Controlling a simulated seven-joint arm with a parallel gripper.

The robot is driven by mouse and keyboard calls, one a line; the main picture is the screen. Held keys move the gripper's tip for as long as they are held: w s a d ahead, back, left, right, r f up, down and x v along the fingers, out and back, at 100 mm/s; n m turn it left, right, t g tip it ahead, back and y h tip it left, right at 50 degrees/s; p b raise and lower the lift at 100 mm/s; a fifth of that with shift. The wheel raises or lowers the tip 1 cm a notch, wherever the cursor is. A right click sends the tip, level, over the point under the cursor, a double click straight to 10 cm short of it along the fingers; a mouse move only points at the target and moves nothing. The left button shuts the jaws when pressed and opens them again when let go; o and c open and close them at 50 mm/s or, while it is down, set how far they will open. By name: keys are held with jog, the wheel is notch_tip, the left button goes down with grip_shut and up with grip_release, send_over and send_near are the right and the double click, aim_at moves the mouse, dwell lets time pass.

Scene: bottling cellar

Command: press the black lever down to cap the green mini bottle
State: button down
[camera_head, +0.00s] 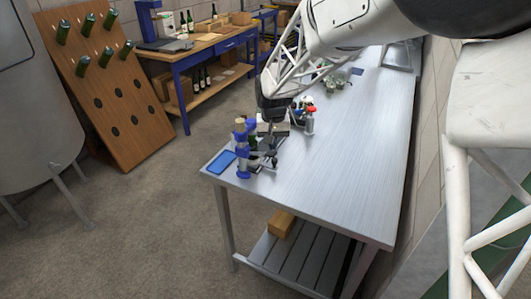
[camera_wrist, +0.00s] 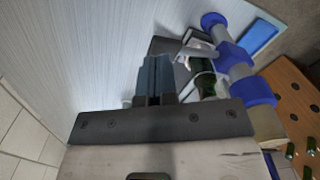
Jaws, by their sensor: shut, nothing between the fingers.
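The capping stand (camera_head: 242,160), with blue collars on a grey post, stands near the front left corner of the metal table. It also shows at upper right in the wrist view (camera_wrist: 232,55). The green mini bottle (camera_wrist: 207,80) is upright beside the post, partly hidden by stand parts; a bit of it shows in the head view (camera_head: 252,142). The black lever (camera_head: 268,152) appears as dark parts right of the post, its outline unclear. My gripper (camera_head: 272,125) is shut and empty, just above and beside the stand. Its fingers (camera_wrist: 155,70) point towards the dark parts; contact is unclear.
A blue pad (camera_head: 221,161) lies at the table's left corner. A red-topped tool (camera_head: 310,121) stands behind my gripper. Green items (camera_head: 335,80) are farther back. The table's front right (camera_head: 340,190) is clear. A bottle rack (camera_head: 105,90) stands on the floor at left.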

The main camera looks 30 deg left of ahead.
aim_at(272, 154)
jog(key=shift+a+f, duration=0.15)
jog(key=shift+f, duration=2.4)
dwell(3.2)
jog(key=shift+r, duration=4.55)
